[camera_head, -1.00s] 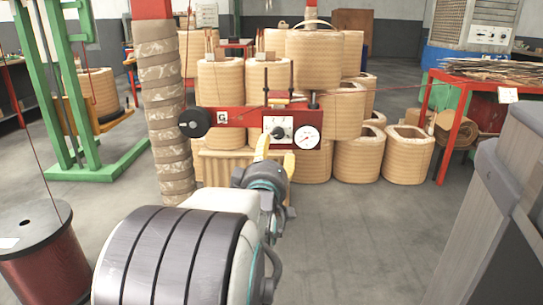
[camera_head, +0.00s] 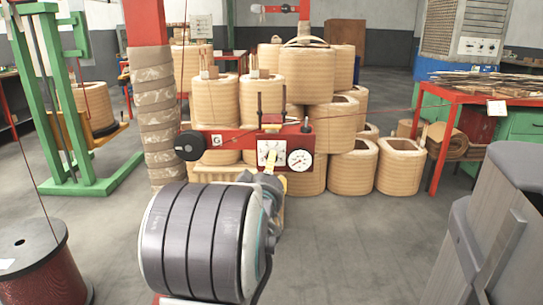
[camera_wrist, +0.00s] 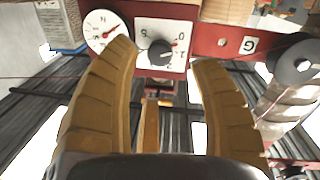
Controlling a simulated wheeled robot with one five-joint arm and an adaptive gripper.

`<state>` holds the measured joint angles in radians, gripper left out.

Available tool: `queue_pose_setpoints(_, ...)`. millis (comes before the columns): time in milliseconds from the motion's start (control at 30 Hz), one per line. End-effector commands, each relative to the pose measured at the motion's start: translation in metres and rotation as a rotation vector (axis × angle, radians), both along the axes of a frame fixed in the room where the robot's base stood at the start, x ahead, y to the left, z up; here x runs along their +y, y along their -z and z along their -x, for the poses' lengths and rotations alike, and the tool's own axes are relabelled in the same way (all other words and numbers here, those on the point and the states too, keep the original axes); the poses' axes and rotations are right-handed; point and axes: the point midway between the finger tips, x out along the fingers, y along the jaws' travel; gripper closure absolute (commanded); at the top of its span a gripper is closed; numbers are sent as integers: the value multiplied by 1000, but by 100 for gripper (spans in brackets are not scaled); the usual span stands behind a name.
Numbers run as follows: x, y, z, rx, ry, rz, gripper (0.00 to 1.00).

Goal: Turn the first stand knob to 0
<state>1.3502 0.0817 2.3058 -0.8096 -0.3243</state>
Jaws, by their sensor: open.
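The red stand (camera_head: 232,141) carries a white knob panel (camera_head: 263,146) and a round white gauge (camera_head: 300,160) beside it. In the head view my gripper (camera_head: 271,165) is in front of the panel and hides most of the knob. The wrist view shows the stand upside down, with the dark knob (camera_wrist: 160,52) on its white dial plate (camera_wrist: 147,33). My gripper (camera_wrist: 164,56) is open there, one yellow finger on each side of the knob in the picture. Contact cannot be made out. Red and dark marks ring the dial; the knob's exact setting is unclear.
A black round knob (camera_head: 189,146) sits at the stand's left end. A wrapped post (camera_head: 157,120) stands just left of it. Large tan coils (camera_head: 350,170) are stacked behind. A dark red wire spool (camera_head: 40,265) is at front left, a grey cabinet (camera_head: 490,230) at front right.

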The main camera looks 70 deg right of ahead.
Motion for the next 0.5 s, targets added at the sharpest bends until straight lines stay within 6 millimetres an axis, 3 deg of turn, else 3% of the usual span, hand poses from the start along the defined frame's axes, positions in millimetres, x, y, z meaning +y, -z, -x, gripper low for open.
queue_pose_setpoints(200, 0, -3, 0, -279, 1, -55, 44)
queue_pose_setpoints(500, -5, -1, -1, -417, 1, -86, 44)
